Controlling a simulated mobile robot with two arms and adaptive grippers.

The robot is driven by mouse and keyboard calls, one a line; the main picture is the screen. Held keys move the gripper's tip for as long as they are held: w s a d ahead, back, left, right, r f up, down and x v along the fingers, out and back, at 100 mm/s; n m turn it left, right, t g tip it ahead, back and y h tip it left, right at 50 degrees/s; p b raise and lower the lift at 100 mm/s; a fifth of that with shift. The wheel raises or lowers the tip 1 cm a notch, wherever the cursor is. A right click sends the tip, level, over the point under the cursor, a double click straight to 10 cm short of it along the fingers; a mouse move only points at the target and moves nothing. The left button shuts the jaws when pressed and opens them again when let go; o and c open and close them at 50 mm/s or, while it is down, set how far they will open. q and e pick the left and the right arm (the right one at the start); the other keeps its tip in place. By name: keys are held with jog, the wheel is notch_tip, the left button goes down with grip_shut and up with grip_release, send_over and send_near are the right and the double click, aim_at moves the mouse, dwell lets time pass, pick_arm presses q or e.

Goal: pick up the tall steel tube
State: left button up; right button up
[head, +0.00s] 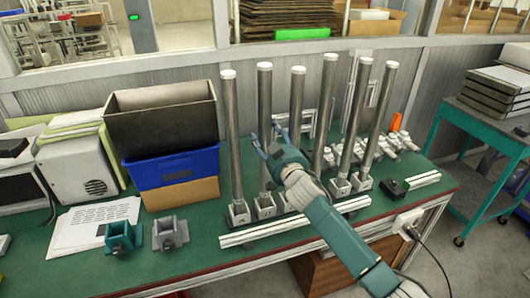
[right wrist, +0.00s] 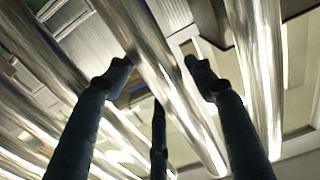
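Several tall steel tubes with white caps stand upright in small metal bases on the green bench. From the left in the head view are a first tube (head: 231,120), a second tube (head: 264,95) and a third tube (head: 297,100), then more at the right. My right gripper (head: 267,135) is at mid-height of the second tube, with its dark teal fingers spread on either side of it. In the right wrist view, one shiny tube (right wrist: 165,75) runs between the open fingers. I see no clear contact. My left gripper is out of view.
A dark bin (head: 160,115) on a blue crate (head: 172,168) stands left of the tubes. A metal rail (head: 295,222) lies in front of the bases. Small clamps (head: 122,237) and a paper sheet (head: 95,222) lie at the left. The other tubes stand close by.

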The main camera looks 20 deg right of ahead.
grip_shut()
jog(key=shift+r, duration=0.1)
jog(key=shift+r, duration=0.1)
